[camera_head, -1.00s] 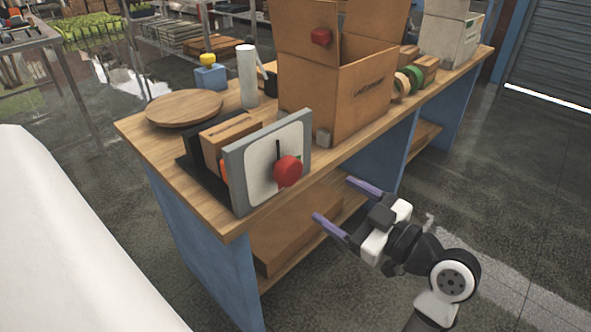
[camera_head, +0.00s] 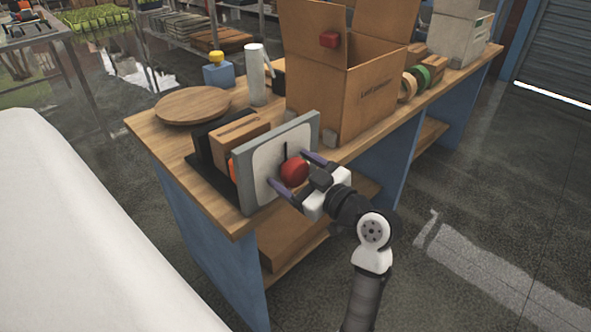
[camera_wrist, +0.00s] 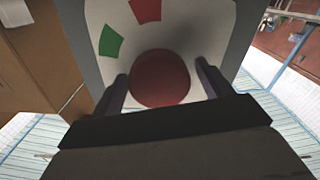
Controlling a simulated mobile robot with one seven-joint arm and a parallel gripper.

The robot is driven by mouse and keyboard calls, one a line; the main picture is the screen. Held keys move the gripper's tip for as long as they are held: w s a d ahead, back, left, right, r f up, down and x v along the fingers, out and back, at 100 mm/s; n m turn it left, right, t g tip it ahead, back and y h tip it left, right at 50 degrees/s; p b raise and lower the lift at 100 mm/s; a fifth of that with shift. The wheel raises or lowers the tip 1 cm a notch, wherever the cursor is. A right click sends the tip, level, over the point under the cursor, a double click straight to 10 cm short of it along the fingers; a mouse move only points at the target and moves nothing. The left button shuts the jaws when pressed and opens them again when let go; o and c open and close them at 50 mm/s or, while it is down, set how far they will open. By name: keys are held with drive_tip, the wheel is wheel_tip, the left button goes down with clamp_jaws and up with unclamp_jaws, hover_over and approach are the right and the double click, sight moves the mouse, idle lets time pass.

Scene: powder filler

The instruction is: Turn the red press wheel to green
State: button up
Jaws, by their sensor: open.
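The red press wheel (camera_head: 294,172) sticks out from the white face of a grey-framed panel (camera_head: 262,166) at the front edge of the workbench. In the wrist view the wheel (camera_wrist: 160,78) is a round dark red knob. A red mark (camera_wrist: 146,10) and a green mark (camera_wrist: 111,41) lie on the panel face beyond it. A dark pointer line (camera_head: 286,150) shows on the panel above the wheel in the head view. My gripper (camera_head: 294,172) is open, with one purple finger on each side of the wheel. Whether the fingers touch it I cannot tell.
A small cardboard box (camera_head: 240,133) sits behind the panel. A large open carton (camera_head: 350,95) stands to its right on the wooden workbench (camera_head: 146,124). A round wooden board (camera_head: 193,105), a white cylinder (camera_head: 256,75) and a blue-and-yellow item (camera_head: 217,70) stand farther back.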

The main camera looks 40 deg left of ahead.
drive_tip(key=c, duration=1)
